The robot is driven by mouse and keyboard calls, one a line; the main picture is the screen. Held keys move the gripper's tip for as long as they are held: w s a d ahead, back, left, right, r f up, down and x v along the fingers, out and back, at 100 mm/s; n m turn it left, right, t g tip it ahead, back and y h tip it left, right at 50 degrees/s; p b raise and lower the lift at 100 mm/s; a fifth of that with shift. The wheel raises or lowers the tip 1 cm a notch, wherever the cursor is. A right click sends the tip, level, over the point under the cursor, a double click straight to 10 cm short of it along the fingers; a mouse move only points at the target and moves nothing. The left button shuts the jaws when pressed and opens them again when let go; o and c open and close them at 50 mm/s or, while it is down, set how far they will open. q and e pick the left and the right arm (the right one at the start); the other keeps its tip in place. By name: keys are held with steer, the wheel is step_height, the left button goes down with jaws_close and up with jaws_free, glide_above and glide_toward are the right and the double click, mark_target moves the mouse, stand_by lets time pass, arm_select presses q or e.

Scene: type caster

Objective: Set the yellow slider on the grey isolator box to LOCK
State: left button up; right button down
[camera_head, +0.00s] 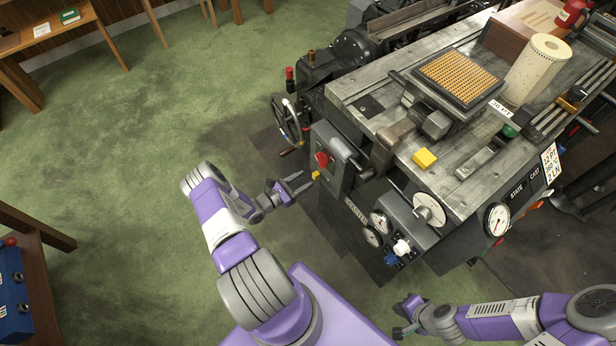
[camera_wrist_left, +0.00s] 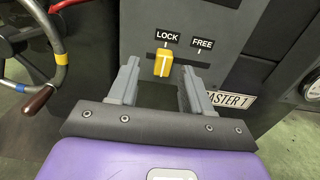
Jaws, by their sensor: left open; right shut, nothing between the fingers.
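In the left wrist view the yellow slider (camera_wrist_left: 163,64) stands just below the LOCK label (camera_wrist_left: 167,36), left of the FREE label (camera_wrist_left: 203,43). My left gripper (camera_head: 304,184) is open in front of the box. Its fingers (camera_wrist_left: 162,72) lie either side of the slider, with gaps visible; contact is not seen. My right gripper (camera_head: 400,320) is shut and empty at the lower right, away from the box.
A handwheel (camera_head: 286,120) stands left of the box and shows in the left wrist view with a brown handle (camera_wrist_left: 36,101). Dials (camera_head: 379,221) and a pale round wheel (camera_head: 429,209) are to the right. A yellow block (camera_head: 424,159) lies on the machine table. Green floor at left is clear.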

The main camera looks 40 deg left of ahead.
arm_select(q)
steer(key=v, duration=0.4)
steer(key=shift+s+a, duration=0.1)
steer(key=shift+s, duration=0.15)
steer(key=s+d+r+m+g+h+p, duration=0.15)
steer(key=d+m+g+h, duration=0.4)
steer(key=d, duration=0.65)
steer(key=s+d+m+g+h+p, duration=0.1)
steer(key=s+d+m+g+h, duration=0.15)
steer(key=d+m+g, duration=0.8)
steer(key=s+d+r+m+g+y, duration=0.1)
steer(key=s+d+m+g+y, duration=0.35)
steer(key=s+d+m, duration=0.25)
step_height(320, 180, up, 6)
steer(key=w+d+m+t+y+p, duration=0.1)
steer(key=d+m+t+y, duration=0.1)
steer(key=m, duration=0.5)
steer(key=shift+w+d+f+m+t+y, duration=0.2)
steer(key=shift+d+m+t+y, duration=0.2)
steer(key=shift+t+y, duration=0.3)
